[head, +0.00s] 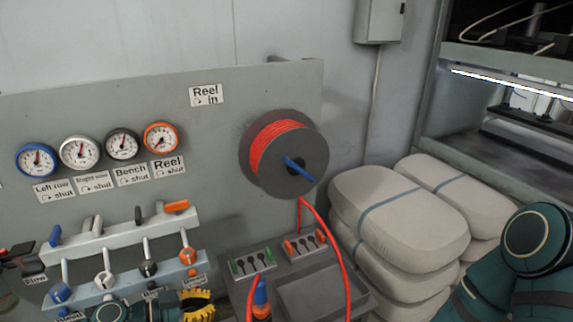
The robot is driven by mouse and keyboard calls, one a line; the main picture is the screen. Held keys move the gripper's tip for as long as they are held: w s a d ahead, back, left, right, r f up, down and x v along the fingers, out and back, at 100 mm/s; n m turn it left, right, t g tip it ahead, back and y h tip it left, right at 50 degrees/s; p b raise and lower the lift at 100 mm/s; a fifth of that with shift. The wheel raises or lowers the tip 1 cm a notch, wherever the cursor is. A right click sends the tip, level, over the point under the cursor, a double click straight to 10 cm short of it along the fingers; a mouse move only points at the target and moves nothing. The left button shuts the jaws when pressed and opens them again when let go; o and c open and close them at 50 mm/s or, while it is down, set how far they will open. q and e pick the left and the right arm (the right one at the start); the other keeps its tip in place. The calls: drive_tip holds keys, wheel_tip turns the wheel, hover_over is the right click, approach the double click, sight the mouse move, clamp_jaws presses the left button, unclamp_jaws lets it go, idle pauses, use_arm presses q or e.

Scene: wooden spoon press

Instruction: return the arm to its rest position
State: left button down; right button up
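My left gripper (168,312) is at the bottom edge, left of centre, with its teal wrist beside it. It is mostly cut off, in front of the lower part of the valve panel. A yellow ribbed piece (198,305) shows at its right end. I cannot tell whether the gripper is open, shut or holding anything. My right arm (535,245) is folded at the lower right, in front of the sacks. Its gripper is out of view.
A grey panel (215,135) carries several gauges, labels and valve levers. A reel (285,155) with red hose hangs on it, the hose running down to a grey tray unit (315,292). White sacks (400,215) are stacked right, beside a metal shelf (480,150).

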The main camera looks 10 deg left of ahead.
use_arm(q)
drive_tip(key=s+d+f+n+g, duration=0.25)
drive_tip(key=d+f, duration=0.25)
drive_tip(key=d, duration=0.4)
drive_tip(key=s+d+f+n+g, duration=0.25)
drive_tip(key=d+f+g, duration=0.2)
drive_tip(key=d, duration=0.45)
drive_tip(key=s+d+f+n+g+y, duration=0.1)
drive_tip(key=s+f+n+y, duration=0.2)
drive_tip(key=s+f+y, duration=0.15)
drive_tip(key=a+f+n+y, duration=0.1)
drive_tip(key=w+a+n+t+y, duration=0.1)
drive_tip(key=a+n+y, duration=0.1)
drive_tip(key=a+f+n+y, duration=0.1)
drive_tip(key=a, duration=0.1)
drive_tip(key=shift+w+f+n, duration=0.3)
drive_tip(key=shift+w+n, duration=0.1)
